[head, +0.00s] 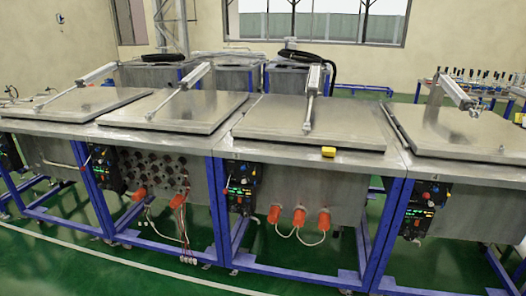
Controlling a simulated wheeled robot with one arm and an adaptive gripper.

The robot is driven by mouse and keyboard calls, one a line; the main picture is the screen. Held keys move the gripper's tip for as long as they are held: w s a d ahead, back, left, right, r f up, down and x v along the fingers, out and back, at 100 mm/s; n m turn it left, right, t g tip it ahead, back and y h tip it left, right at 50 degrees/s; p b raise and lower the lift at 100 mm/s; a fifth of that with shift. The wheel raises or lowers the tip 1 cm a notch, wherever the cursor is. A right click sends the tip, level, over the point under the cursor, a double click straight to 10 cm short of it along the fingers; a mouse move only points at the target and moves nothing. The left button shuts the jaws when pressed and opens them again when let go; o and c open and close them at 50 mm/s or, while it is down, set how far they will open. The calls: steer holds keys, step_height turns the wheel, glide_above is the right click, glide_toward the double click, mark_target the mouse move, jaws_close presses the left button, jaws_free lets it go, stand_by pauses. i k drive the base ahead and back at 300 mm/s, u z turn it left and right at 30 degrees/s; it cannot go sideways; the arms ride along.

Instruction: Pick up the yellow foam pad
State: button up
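The yellow foam pad (328,152) looks like a small yellow block. It lies on the front metal rim of the third workstation from the left, just in front of that station's closed lid. Nothing covers it in the head view. My gripper is not in the head view.
Steel lids (300,122) with pneumatic cylinders (314,92) cover the stations in a row. Blue frames (372,235), control boxes (241,188) and orange connectors (299,216) with cables are below. The green floor in front looks clear, with a white line (130,262).

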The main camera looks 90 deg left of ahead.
mark_target(327, 151)
steer(key=u, duration=2.15)
steer(key=i, duration=3.1)
steer(key=u, duration=2.95)
